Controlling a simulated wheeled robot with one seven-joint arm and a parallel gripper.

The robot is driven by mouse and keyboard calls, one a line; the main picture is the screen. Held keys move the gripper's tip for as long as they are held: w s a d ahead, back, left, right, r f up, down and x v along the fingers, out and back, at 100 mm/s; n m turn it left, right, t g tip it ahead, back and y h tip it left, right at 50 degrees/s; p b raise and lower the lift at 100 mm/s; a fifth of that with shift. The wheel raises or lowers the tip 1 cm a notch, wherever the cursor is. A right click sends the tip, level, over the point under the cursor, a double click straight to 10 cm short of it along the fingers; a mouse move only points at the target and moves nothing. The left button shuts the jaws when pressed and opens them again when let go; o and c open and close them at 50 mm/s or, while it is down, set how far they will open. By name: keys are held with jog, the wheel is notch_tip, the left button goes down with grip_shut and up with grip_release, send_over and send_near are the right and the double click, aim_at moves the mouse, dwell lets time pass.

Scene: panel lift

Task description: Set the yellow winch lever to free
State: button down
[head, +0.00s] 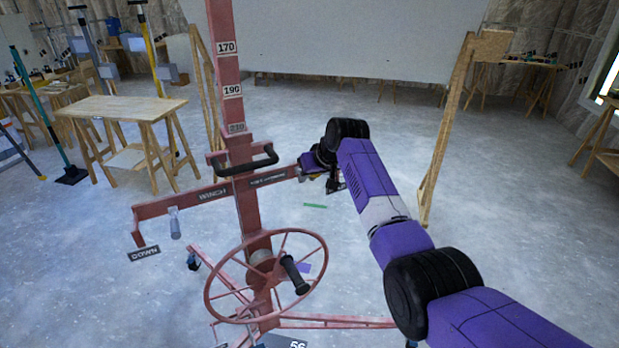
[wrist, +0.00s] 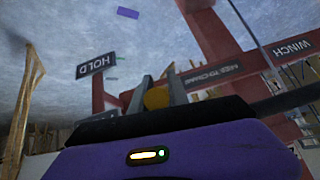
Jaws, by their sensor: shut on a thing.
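The yellow winch lever (wrist: 157,98) shows in the wrist view as a small yellow piece between my two grey fingers. My gripper (wrist: 158,91) is shut on it, and the fingers hide much of it. A dark sign reading HOLD (wrist: 97,66) hangs to the left of the fingers, upside down in this view. In the head view my gripper (head: 335,182) is at the right end of the red crossbar of the panel lift (head: 245,190); the lever is not clear there. No free mark is readable.
The lift's handwheel (head: 217,297) with a dark crank grip and its red legs stand low in front. A left crossbar arm carries a grey handle (head: 174,223) and a sign (head: 144,253). A wooden table (head: 120,106) stands back left; a large panel spans the back.

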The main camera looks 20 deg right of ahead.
jog(key=shift+r, duration=0.1)
jog(key=c, duration=1.3)
grip_release()
jog(key=shift+b+v, duration=0.5)
jog(key=shift+v, duration=3.3)
